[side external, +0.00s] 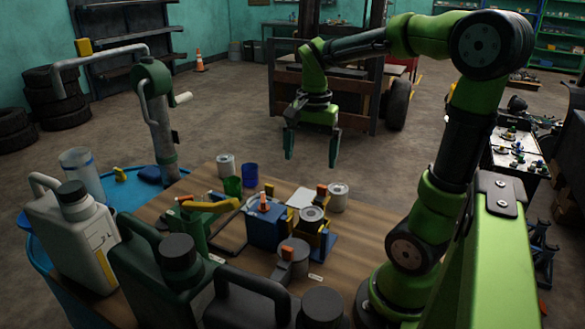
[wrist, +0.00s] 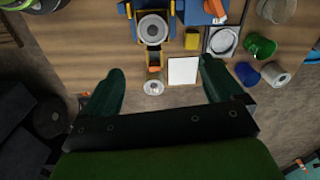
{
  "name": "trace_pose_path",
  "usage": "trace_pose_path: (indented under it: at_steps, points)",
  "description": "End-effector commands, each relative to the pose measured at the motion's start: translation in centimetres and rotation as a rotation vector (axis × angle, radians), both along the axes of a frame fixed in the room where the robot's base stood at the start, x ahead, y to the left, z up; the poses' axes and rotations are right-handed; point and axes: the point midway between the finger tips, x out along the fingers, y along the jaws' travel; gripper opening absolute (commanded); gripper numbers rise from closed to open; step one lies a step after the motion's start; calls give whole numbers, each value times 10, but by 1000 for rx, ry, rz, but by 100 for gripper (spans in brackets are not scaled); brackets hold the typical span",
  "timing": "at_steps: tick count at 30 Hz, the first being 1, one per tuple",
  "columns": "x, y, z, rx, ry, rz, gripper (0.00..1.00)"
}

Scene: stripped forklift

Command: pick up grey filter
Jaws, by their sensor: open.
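Three pale grey round cans could be the grey filter; I cannot tell which is meant. One grey can (side external: 338,195) stands at the table's far right edge and shows in the wrist view (wrist: 153,87). Another grey can (side external: 226,165) stands at the far left edge, also in the wrist view (wrist: 276,74). A grey ringed piece (side external: 312,214) sits in a blue and yellow holder, seen from above in the wrist view (wrist: 152,28). My gripper (side external: 311,150) is open and empty, pointing down above and beyond the table's far edge. Its fingers also show in the wrist view (wrist: 160,73).
A white square (wrist: 184,71), a blue cup (side external: 250,173) and a green cup (side external: 232,186) are on the wooden table. A blue box (side external: 265,230) carries an orange cone. Large jugs (side external: 75,235) crowd the near side. Open floor lies beyond the table.

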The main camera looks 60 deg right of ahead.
Motion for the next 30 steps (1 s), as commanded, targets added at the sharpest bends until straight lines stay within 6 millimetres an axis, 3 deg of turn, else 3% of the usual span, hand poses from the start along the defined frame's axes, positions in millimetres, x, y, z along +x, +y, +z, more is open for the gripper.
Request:
trace_pose_path:
  at_steps: [2,5,18,30]
  points:
    - [-4,0,6,3,22,-81,93]
    - [-7,3,-2,14,37,-122,93]
    - [-7,4,-90,15,36,-119,93]
    - [-9,4,-130,15,36,-118,93]
